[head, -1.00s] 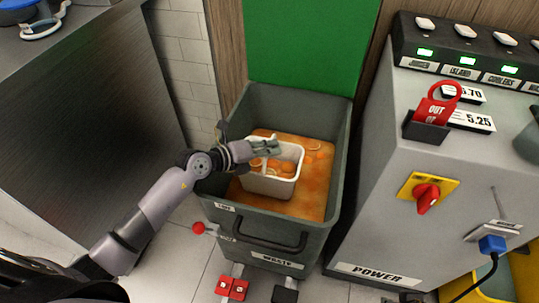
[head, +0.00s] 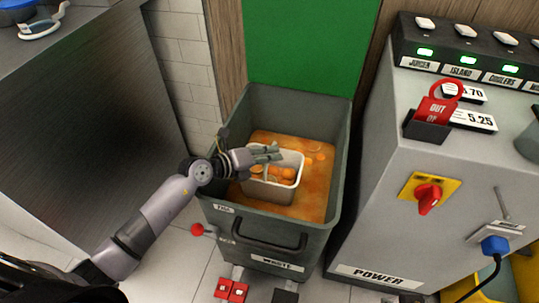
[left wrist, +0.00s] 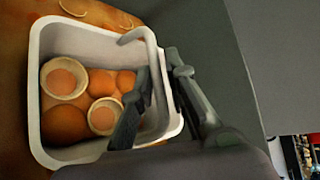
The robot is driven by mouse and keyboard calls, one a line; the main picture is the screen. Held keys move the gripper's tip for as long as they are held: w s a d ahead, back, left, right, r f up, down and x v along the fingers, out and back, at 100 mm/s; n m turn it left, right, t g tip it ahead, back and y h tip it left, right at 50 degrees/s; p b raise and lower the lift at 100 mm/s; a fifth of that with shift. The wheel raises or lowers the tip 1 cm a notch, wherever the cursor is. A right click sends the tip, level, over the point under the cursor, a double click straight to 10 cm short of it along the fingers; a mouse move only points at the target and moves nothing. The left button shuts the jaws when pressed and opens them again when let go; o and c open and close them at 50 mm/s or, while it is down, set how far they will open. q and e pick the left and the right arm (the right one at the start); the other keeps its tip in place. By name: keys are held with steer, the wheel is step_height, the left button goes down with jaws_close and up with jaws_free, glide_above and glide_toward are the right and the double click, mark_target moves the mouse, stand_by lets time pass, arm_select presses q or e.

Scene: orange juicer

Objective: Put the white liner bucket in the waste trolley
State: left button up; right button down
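The white liner bucket (head: 270,190) sits inside the dark grey waste trolley (head: 270,217), resting in or on orange pulp. The left wrist view shows the bucket (left wrist: 45,110) holding whole and halved orange pieces. My left gripper (head: 268,152) is at the bucket's rear left rim. In the left wrist view its fingers (left wrist: 165,90) straddle the wall, one inside and one outside. They look spread, with a gap beside the wall. The bucket's underside is hidden. My right gripper is not in view.
The trolley's green lid (head: 310,45) stands raised behind it. A grey power cabinet (head: 380,200) with a red switch (head: 428,197) stands close on the right. A dark metal counter (head: 90,100) is on the left.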

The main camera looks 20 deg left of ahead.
arm_select(q)
steer(key=shift+o, duration=1.3)
steer(key=shift+s+f, duration=0.15)
steer(key=shift+f, duration=0.15)
steer(key=shift+r, duration=0.1)
